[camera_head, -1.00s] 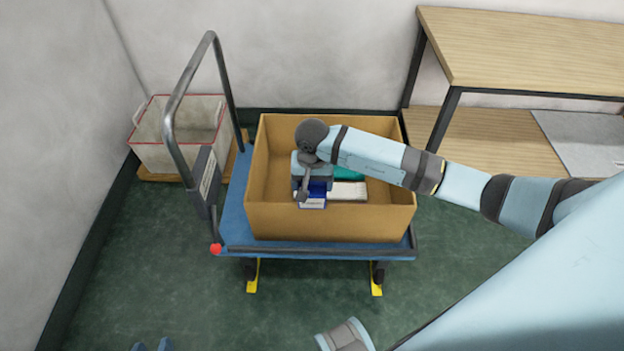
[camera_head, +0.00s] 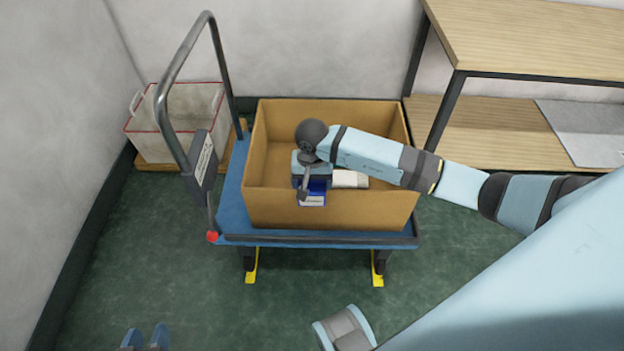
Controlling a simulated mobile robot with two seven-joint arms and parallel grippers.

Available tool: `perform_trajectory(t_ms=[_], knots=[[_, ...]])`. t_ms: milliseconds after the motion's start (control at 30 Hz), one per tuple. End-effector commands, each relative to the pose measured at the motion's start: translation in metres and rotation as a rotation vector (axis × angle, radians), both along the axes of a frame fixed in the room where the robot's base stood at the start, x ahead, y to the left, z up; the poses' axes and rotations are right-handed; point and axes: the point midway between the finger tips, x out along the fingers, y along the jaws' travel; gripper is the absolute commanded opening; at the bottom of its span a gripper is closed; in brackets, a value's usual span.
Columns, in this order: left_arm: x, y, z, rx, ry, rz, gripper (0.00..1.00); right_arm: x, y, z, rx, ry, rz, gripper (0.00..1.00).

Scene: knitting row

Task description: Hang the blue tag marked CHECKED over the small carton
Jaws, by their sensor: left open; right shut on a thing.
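A blue tag (camera_head: 313,196) with a white label hangs from my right gripper (camera_head: 311,184), which is shut on it. The label's words are too small to read. The tag shows across the front rim of an open brown carton (camera_head: 270,210) on the trolley; I cannot tell whether it touches the rim. The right arm comes in from the right, over the carton, and hides part of its inside. No other, smaller brown carton can be made out. My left gripper (camera_head: 146,338) is open and empty at the bottom left edge, far from the carton.
The blue trolley (camera_head: 232,205) has a tall grey handle (camera_head: 172,90) at its left. A white, red-edged crate (camera_head: 170,140) stands behind it. A white item (camera_head: 349,179) lies inside the carton. A wooden bench (camera_head: 540,45) stands at the right. Green floor is clear in front.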

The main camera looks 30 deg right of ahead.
Motion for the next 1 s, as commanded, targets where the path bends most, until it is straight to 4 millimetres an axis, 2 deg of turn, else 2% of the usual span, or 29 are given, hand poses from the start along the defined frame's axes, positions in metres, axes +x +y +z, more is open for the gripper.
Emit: perform_trajectory(t_ms=[267,300,400,600,733,867,1000], knots=[[0.0,0.0,0.002,-0.001,-0.005,-0.001,0.43,0.0,0.0,0.0,0.0,0.0,0.0,0.56],[0.0,0.0,0.002,-0.001,-0.004,-0.001,0.43,0.0,0.0,0.0,0.0,0.0,0.0,0.81],[0.0,0.0,0.001,0.001,-0.001,0.0,0.43,0.0,0.0,0.0,0.0,0.0,0.0,1.0],[0.0,0.0,-0.002,0.002,0.004,-0.001,0.43,0.0,0.0,0.0,-0.001,-0.001,0.0,1.0],[-0.001,0.0,-0.001,0.005,0.007,-0.001,0.43,0.001,-0.001,0.01,-0.002,-0.003,0.0,1.0],[-0.001,0.001,0.001,0.01,0.01,0.0,0.43,0.001,-0.001,0.033,-0.003,-0.004,0.001,1.0],[-0.001,0.002,0.003,0.017,0.014,0.001,0.43,0.001,-0.001,0.067,-0.002,-0.005,0.001,1.0]])
